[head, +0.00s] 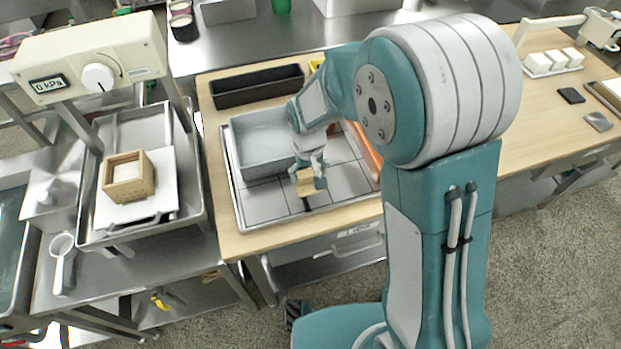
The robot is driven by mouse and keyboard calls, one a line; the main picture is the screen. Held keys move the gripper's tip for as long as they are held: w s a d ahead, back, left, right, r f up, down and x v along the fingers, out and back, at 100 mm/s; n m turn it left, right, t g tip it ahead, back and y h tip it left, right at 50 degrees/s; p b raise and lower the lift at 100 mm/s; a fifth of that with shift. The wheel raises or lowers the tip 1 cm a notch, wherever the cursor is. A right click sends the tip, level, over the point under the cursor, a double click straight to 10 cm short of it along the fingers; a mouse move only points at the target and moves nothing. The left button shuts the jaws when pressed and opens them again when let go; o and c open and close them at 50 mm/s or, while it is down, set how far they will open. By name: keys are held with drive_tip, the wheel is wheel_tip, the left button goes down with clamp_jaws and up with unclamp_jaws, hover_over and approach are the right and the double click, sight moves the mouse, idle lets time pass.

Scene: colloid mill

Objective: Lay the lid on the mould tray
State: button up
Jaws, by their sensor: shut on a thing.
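My gripper (309,176) is at the end of my teal and white arm, pointing down over the metal tray with dark grid lines. It is shut on a small tan wooden piece, which looks like the lid (305,185). Whether the piece touches the surface below is hard to tell. The mould tray appears to be the small square wooden box (131,189) at the left, open at the top with something pale inside. It sits on a white board under the press, well to the left of my gripper.
A grey tub (262,146) stands just left of my gripper on the gridded metal tray (250,210). A black bin (257,87) is behind it. The press head (93,58), reading 0 kPa, overhangs the wooden box. A white-handled strainer (61,262) lies at front left.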

sight(311, 180)
drive_tip(key=shift+w+d+f, duration=0.1)
drive_tip(key=shift+w+f, duration=0.25)
drive_tip(key=shift+f, duration=0.2)
drive_tip(key=shift+d+f, duration=0.2)
drive_tip(key=shift+f, duration=1.2)
drive_tip(key=shift+f, duration=0.1)
drive_tip(key=o, duration=0.8)
drive_tip(key=shift+a, duration=0.1)
drive_tip(key=shift+o, duration=0.2)
